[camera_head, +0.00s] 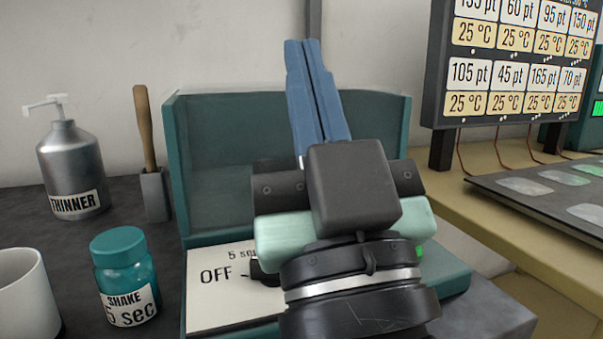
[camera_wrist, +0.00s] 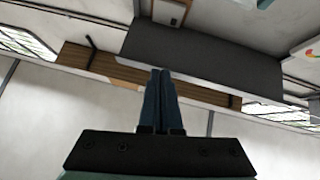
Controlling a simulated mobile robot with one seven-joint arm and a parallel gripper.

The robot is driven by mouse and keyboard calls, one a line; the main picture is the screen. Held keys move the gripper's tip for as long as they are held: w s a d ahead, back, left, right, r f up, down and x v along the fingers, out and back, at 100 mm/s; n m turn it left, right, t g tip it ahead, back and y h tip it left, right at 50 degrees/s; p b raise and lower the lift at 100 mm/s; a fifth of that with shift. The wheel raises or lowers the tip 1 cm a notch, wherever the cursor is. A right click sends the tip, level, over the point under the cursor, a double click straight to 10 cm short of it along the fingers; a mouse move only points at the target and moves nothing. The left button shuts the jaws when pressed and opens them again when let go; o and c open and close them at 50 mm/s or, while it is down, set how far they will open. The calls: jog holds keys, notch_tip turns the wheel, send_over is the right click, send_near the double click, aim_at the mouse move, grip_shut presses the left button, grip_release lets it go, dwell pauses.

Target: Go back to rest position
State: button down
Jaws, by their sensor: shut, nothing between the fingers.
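My gripper (camera_head: 311,44) points upward in the middle of the head view, in front of the teal machine. Its two blue fingers are together, with nothing between them. In the wrist view my gripper (camera_wrist: 161,72) also shows shut and empty, with a wall and overhead fittings beyond it. The arm's wrist hides part of the teal machine (camera_head: 215,150) and part of its labelled panel (camera_head: 215,300), where "OFF" and "5" can be read.
A teal-lidded jar (camera_head: 124,280) marked "SHAKE 5 sec" stands left of the machine, beside a white cup (camera_head: 25,295). Behind are a thinner bottle (camera_head: 72,165) and a wooden-handled tool (camera_head: 152,160). A display board (camera_head: 520,70) stands above the right table (camera_head: 450,185).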

notch_tip(320, 180, up, 42)
jog(key=s+m+t+h+p, duration=0.1)
jog(key=h+p, duration=0.4)
jog(key=p, duration=3.4)
jog(key=shift+s+a+r+m, duration=0.15)
jog(key=shift+s+a+m, duration=0.25)
jog(key=shift+s+m, duration=0.55)
